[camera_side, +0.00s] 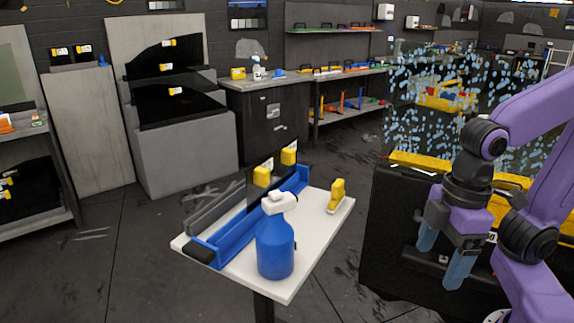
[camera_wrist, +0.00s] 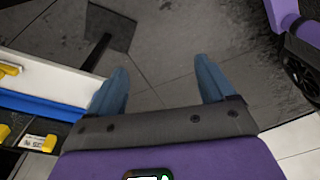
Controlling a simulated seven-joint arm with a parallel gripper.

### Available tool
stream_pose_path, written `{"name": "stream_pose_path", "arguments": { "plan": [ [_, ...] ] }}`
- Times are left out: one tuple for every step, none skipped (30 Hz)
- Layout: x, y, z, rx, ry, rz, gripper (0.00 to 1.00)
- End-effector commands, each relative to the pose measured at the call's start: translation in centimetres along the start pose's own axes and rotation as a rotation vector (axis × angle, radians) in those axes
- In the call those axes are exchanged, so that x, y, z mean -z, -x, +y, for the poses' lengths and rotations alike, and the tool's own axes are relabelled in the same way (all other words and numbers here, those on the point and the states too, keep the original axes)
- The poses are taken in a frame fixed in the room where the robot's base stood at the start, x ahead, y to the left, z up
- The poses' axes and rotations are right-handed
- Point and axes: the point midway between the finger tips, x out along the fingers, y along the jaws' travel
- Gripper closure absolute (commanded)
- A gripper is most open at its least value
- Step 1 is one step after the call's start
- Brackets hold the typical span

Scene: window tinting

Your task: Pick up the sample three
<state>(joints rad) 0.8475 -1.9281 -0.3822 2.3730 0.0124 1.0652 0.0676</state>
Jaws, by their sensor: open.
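On a small white table (camera_side: 318,225), a blue rack (camera_side: 222,240) holds dark tint samples (camera_side: 252,190) upright. They have yellow clips (camera_side: 262,176) with white tags. The tag writing is too small to read, so I cannot tell which one is sample three. A tagged yellow clip (camera_wrist: 48,143) also shows at the lower left of the wrist view, beside the blue rack (camera_wrist: 40,106). My gripper (camera_side: 443,253) is to the right of the table, clear of it, with blue fingers pointing down. In the wrist view my gripper (camera_wrist: 161,72) is open and empty over the floor.
A blue spray bottle (camera_side: 275,248) with a white head stands on the table's front, near the rack. A yellow tool (camera_side: 337,196) stands at the table's right edge. A black case-like panel (camera_side: 385,235) is behind my gripper. Floor lies open around the table.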

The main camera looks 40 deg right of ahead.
Motion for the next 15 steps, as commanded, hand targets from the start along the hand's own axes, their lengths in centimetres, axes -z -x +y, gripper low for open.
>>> {"name": "stream_pose_path", "arguments": {
  "plan": [
    [0.7, -0.3, 0.2, 0.004, -0.037, 0.018, 0.17],
    [1.1, -0.4, 0.3, 0.006, -0.059, 0.033, 0.17],
    [1.8, -0.6, 0.4, 0.01, -0.09, 0.052, 0.17],
    [2.2, -0.8, 0.6, 0.012, -0.115, 0.067, 0.17],
    [2.7, -0.9, 0.7, 0.015, -0.139, 0.081, 0.17],
    [3.4, -1.1, 0.9, 0.019, -0.175, 0.103, 0.17],
    [3.9, -1.3, 1.1, 0.022, -0.201, 0.119, 0.17],
    [4.4, -1.4, 1.3, 0.026, -0.231, 0.137, 0.17],
    [5.2, -1.6, 1.7, 0.031, -0.273, 0.162, 0.17],
    [5.8, -1.8, 1.9, 0.036, -0.307, 0.182, 0.17],
    [6.4, -2.0, 2.3, 0.04, -0.343, 0.204, 0.17],
    [7.4, -2.2, 2.8, 0.046, -0.396, 0.237, 0.17],
    [8.1, -2.4, 3.3, 0.051, -0.44, 0.262, 0.17],
    [8.9, -2.6, 3.8, 0.057, -0.49, 0.292, 0.17],
    [10.1, -2.9, 4.7, 0.067, -0.561, 0.335, 0.17]
  ]
}}
